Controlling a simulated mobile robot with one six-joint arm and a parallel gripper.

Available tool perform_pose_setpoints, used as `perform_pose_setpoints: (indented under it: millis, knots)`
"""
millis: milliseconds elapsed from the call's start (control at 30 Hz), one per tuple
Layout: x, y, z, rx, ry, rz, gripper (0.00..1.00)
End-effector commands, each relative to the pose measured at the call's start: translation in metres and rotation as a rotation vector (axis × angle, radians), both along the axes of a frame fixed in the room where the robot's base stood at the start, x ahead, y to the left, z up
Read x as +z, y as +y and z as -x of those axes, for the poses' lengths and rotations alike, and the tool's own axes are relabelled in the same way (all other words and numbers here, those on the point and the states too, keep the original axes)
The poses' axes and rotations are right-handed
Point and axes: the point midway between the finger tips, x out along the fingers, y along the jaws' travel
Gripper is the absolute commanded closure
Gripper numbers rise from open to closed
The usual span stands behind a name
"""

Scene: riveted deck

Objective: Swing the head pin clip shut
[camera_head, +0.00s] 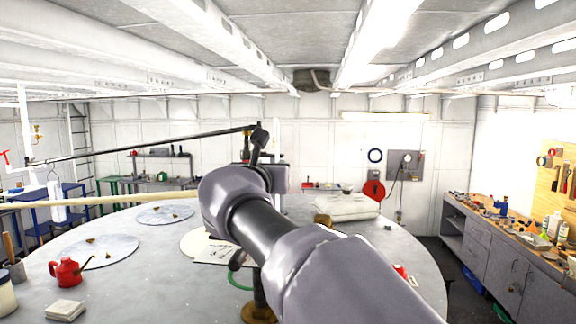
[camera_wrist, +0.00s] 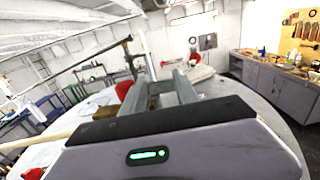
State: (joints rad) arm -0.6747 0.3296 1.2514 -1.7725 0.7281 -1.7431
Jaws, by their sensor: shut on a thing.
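My gripper (camera_wrist: 163,82) reaches forward over the round grey table (camera_head: 70,225), its two grey fingers a little apart. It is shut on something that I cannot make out. In the camera_head view my own arm hides the fingertips and most of what is beyond them. A long dark rod (camera_head: 150,145) runs from the left to a dark fitting (camera_head: 259,137) with a brass piece just above and left of my gripper. The rod and fitting also show in the camera_wrist view (camera_wrist: 128,50), left of the fingers. I cannot pick out the head pin clip or tell its angle.
A pale pole (camera_head: 110,199) crosses at the left. A red oil can (camera_head: 67,271) and a white block (camera_head: 65,309) sit at the table's left front. A pale folded bundle (camera_head: 345,207) lies behind my arm. A cluttered workbench (camera_head: 490,245) stands at the right.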

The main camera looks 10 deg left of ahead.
Motion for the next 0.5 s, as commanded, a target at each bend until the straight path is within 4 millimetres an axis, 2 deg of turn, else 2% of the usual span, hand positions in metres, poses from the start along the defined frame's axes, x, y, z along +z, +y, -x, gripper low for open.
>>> perform_pose_setpoints:
  millis: [400,433,500]
  knots:
    - [0.0010,-0.0004,0.0002,-0.006,-0.002,-0.001,1.00]
    - [0.0009,-0.0004,0.0001,-0.006,-0.002,-0.001,0.58]
    - [0.0008,-0.0004,0.0001,-0.006,-0.002,-0.001,0.44]
